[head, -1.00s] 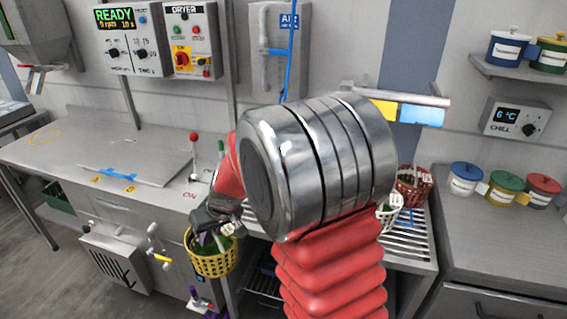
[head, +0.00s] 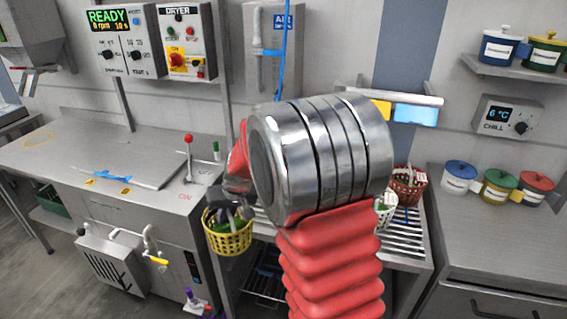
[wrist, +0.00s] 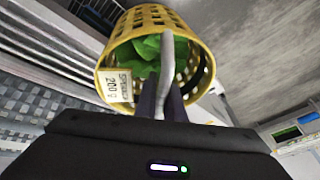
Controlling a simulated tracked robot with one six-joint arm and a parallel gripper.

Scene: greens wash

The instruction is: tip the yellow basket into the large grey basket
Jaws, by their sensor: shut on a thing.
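The yellow basket (head: 228,238) hangs from my gripper (head: 232,207) in front of the counter, left of my arm in the head view. My gripper (wrist: 168,100) is shut on the basket's grey handle (wrist: 167,65). In the head view the basket looks roughly upright. I cannot make out the large grey basket in any view.
A white basket (head: 384,216) and a red basket (head: 407,190) stand on the slatted rack (head: 405,235) to the right, partly behind my arm. A red-knobbed lever (head: 188,150) rises from the steel counter (head: 60,155). A tap with a yellow handle (head: 157,260) juts out below.

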